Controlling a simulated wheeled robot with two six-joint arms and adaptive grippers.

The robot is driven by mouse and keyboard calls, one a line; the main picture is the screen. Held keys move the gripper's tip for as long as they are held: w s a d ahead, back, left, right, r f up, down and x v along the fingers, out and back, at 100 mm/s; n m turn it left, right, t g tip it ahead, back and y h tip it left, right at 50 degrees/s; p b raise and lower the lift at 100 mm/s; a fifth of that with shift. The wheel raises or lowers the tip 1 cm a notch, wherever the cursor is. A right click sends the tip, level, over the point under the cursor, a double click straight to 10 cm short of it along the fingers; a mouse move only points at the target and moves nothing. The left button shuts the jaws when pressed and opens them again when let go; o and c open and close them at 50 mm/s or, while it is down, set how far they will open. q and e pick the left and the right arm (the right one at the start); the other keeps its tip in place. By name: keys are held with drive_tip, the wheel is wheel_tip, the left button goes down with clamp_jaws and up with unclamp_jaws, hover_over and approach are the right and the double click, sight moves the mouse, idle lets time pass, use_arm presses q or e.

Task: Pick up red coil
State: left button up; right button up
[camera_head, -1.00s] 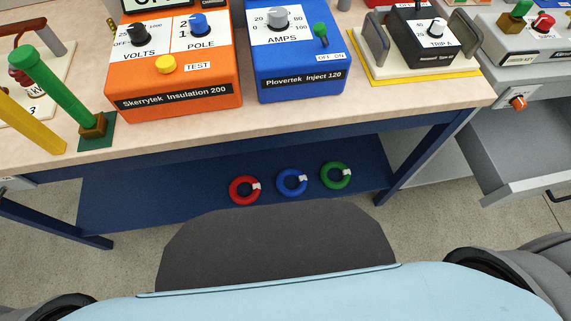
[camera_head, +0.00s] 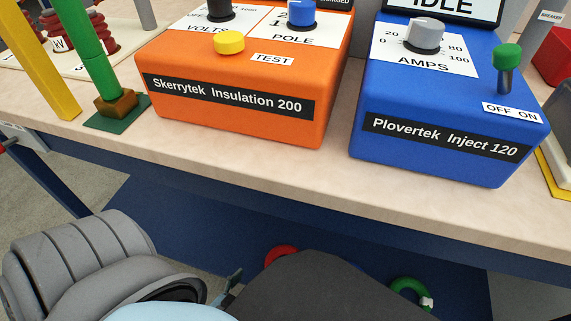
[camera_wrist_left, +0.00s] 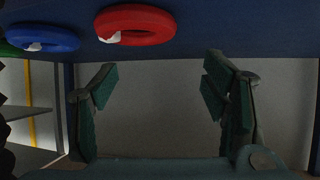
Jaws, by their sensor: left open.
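The red coil (camera_head: 280,254) lies on the dark blue lower shelf under the table. In the head view only its upper edge shows; the dark front of my own body hides the rest. In the left wrist view the red coil (camera_wrist_left: 150,15) shows whole, with a white tag, at the top. My left gripper (camera_wrist_left: 160,78) is open and empty there, its two green fingers apart below the coil in the picture and not touching it. In the head view only a small part of the left gripper (camera_head: 233,279) shows, left of the coil. My right gripper is not seen.
A blue coil (camera_wrist_left: 45,29) lies beside the red one, and a green coil (camera_head: 411,289) lies farther along the shelf (camera_head: 215,225). The table edge (camera_head: 300,190) overhangs the shelf. An orange tester (camera_head: 230,112) and a blue tester (camera_head: 440,150) stand on top.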

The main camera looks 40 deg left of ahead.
sight(274, 258)
use_arm(q)
drive_tip(key=b+x, duration=0.1)
drive_tip(key=x, duration=0.3)
drive_tip(key=shift+r, duration=0.1)
drive_tip(key=b+x, duration=0.2)
drive_tip(key=x, duration=0.2)
drive_tip(key=shift+w+a, duration=0.1)
drive_tip(key=shift+w, duration=0.2)
drive_tip(key=shift+w+f+b, duration=0.3)
drive_tip(key=shift+w+b, duration=0.1)
drive_tip(key=shift+b, duration=0.15)
drive_tip(key=b+x, duration=0.2)
drive_tip(key=x, duration=0.2)
drive_tip(key=shift+f+b, duration=0.25)
drive_tip(key=shift+b, duration=0.15)
drive_tip(key=shift+w, duration=0.15)
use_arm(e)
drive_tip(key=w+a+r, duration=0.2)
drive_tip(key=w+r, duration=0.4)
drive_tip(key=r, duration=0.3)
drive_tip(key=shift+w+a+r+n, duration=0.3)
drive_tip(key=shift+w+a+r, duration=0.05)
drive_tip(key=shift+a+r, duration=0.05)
use_arm(q)
drive_tip(key=shift+c, duration=0.4)
clamp_jaws()
